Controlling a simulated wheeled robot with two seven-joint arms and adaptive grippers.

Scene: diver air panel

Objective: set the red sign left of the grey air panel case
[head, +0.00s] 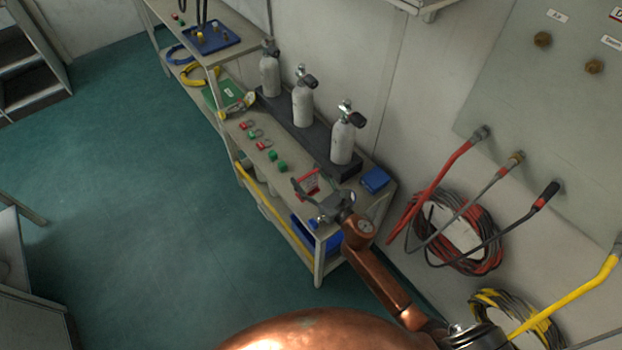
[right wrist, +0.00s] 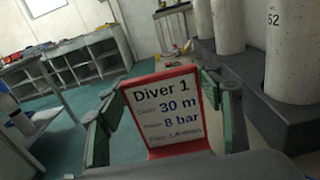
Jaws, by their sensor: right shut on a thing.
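The red sign (head: 306,185), with a white face reading "Diver 1", "30 m" and "8 bar", also shows upright in the right wrist view (right wrist: 165,110). My right gripper (head: 311,182) is shut on it, one finger at each side edge. It is over the near end of the bench (head: 290,196); I cannot tell whether the sign touches the top. A grey panel (head: 530,85) with brown knobs is on the wall at the right; I cannot tell whether this is the air panel case. My left gripper is not in view.
Several grey cylinders (head: 303,108) stand in a dark rack along the bench's wall side. A blue box (head: 375,180) sits right of the sign. Red and green small items (head: 264,143) lie beyond it. Hoses (head: 455,230) hang on the wall. The green floor (head: 130,210) is clear.

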